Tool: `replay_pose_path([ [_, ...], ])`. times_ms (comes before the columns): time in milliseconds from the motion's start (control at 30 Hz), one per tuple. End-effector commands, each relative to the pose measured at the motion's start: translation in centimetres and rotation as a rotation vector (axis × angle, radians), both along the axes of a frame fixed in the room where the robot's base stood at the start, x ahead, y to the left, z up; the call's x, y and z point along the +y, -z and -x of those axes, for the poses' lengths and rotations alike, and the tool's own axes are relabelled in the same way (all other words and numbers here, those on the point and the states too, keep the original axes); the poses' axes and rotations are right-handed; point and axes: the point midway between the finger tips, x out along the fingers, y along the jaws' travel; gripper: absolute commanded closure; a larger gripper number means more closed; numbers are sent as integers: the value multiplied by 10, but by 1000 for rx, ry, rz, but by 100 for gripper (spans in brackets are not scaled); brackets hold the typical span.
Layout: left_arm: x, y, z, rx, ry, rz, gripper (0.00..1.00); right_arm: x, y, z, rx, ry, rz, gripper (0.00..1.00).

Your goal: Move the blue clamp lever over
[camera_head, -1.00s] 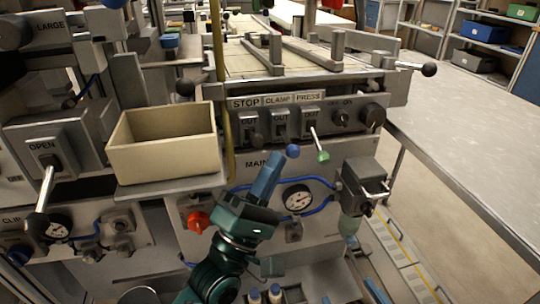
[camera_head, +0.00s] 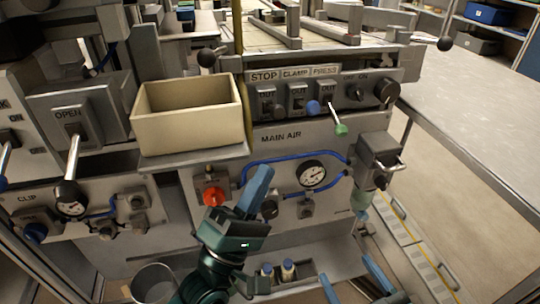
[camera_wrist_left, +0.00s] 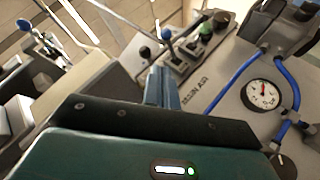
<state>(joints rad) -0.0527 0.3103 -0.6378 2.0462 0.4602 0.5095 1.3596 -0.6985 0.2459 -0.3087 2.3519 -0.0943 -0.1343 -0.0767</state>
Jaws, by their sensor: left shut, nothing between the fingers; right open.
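The blue clamp lever's round knob (camera_head: 313,107) is in front of the switch under the CLAMP label, about level with the dark STOP knob (camera_head: 277,109) and higher than the green PRESS knob (camera_head: 341,130). The blue knob also shows in the left wrist view (camera_wrist_left: 167,33), beyond the fingertips. My left gripper (camera_head: 262,170) is shut and empty, below and left of the blue knob, apart from it; its blue fingers also show in the wrist view (camera_wrist_left: 158,75). My right gripper (camera_head: 345,267) is open and empty at the bottom edge.
A beige open bin (camera_head: 190,138) stands on a shelf left of the switches. A red knob (camera_head: 214,196), a pressure gauge (camera_head: 311,174) and blue hoses are on the panel around my left gripper. A grey table (camera_head: 480,145) is at the right.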

Motion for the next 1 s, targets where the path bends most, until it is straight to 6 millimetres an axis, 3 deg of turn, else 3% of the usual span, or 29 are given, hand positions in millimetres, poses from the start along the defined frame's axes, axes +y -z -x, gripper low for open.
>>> replay_pose_path([
  [100, 8, 11, 21, 4, 1, -3, 100, 0, -1, 0, 9, 3, -1, 35],
  [300, 16, 20, 41, 0, 0, -2, 100, -1, 0, 0, 15, 3, -1, 35],
  [1000, 17, 21, 45, -1, -1, 0, 100, -1, 0, 0, 19, 6, -1, 35],
])
